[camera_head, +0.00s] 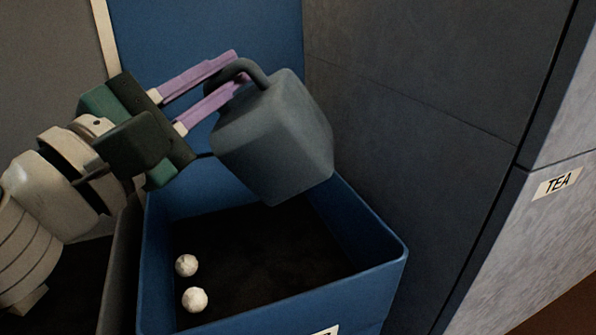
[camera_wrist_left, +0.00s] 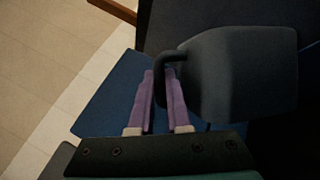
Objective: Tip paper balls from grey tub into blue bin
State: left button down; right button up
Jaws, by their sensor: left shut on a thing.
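The grey tub (camera_head: 275,140) is tilted above the back right part of the blue bin (camera_head: 372,243). My left gripper (camera_head: 238,68) is shut on the tub's dark handle (camera_head: 250,68), one purple finger on each side. The tub's opening and contents are hidden from the head view. Two white paper balls (camera_head: 190,282) lie on the dark floor of the bin, at its left side. In the left wrist view the tub (camera_wrist_left: 235,75) hangs to the right of the purple fingers (camera_wrist_left: 160,76). My right gripper is in neither view.
A dark grey panel (camera_head: 420,90) stands close to the right of the bin. A blue panel (camera_head: 200,30) rises behind the bin. A dark container edge (camera_head: 118,275) adjoins the bin's left side.

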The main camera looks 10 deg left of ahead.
pick_arm(q)
jog(key=shift+r+p, duration=3)
jog(key=shift+r, duration=0.6)
